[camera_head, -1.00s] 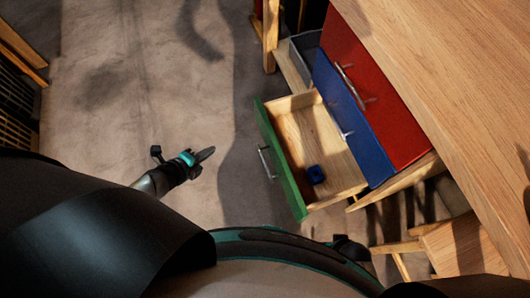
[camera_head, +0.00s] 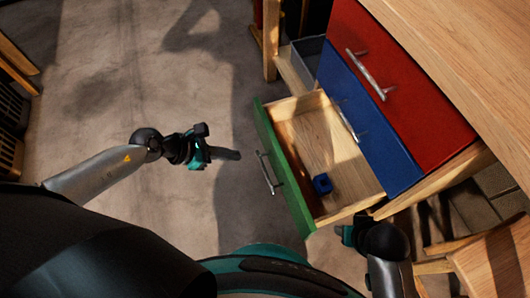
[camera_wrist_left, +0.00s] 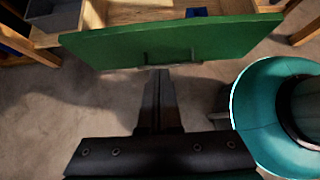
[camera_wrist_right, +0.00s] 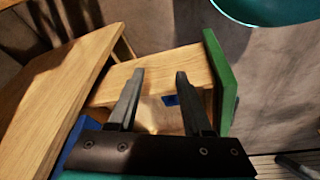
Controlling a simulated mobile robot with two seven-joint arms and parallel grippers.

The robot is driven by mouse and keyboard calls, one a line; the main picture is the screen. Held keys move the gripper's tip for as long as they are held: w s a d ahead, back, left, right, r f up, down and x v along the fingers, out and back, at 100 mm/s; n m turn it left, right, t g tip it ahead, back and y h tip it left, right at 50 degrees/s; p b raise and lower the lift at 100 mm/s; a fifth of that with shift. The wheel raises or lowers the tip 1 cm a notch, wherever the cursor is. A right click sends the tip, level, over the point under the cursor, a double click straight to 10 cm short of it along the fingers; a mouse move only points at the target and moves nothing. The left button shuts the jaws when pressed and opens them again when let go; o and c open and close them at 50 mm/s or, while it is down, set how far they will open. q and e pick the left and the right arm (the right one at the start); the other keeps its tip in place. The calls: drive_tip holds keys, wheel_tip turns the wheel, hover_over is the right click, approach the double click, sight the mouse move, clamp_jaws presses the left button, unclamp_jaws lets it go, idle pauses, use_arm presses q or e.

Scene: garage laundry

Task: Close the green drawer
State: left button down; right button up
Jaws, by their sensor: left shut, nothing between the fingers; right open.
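The green drawer (camera_head: 283,169) is pulled out from the cabinet, with a small blue object (camera_head: 322,184) inside. Its silver handle (camera_head: 268,173) is on the green front. My left gripper (camera_head: 232,154) is shut and empty, to the left of the green front and apart from it. In the left wrist view the green front (camera_wrist_left: 180,42) stands ahead of the closed fingers (camera_wrist_left: 158,90). My right gripper (camera_wrist_right: 155,80) is open and empty; in the right wrist view its fingers point toward the drawer's wooden side (camera_wrist_right: 165,68). In the head view its fingertips are hard to make out.
A blue drawer (camera_head: 365,130) and a red drawer (camera_head: 400,75) above the green one are shut. A wooden tabletop (camera_head: 470,50) covers the cabinet. A grey bin (camera_head: 308,62) sits behind the open drawer. A wooden stool (camera_head: 490,250) stands at lower right.

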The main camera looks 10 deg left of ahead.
sight(275, 153)
use_arm(q)
drive_tip(key=b+x, duration=0.1)
drive_tip(key=x, duration=0.2)
drive_tip(key=r+b+x, duration=0.1)
drive_tip(key=x, duration=0.2)
drive_tip(key=d+b+x, duration=0.1)
drive_tip(key=x, duration=0.2)
drive_tip(key=shift+w+d, duration=0.15)
drive_tip(key=shift+w, duration=0.35)
drive_tip(key=shift+w+d+r+b, duration=0.1)
drive_tip(key=shift+w+d+b, duration=0.2)
drive_tip(key=shift+d, duration=0.1)
use_arm(e)
wheel_tip(275, 153, up, 8)
drive_tip(key=t, duration=0.1)
drive_tip(key=shift+w, duration=0.4)
drive_tip(key=shift+r, duration=0.1)
use_arm(q)
drive_tip(key=shift+w+d, duration=0.1)
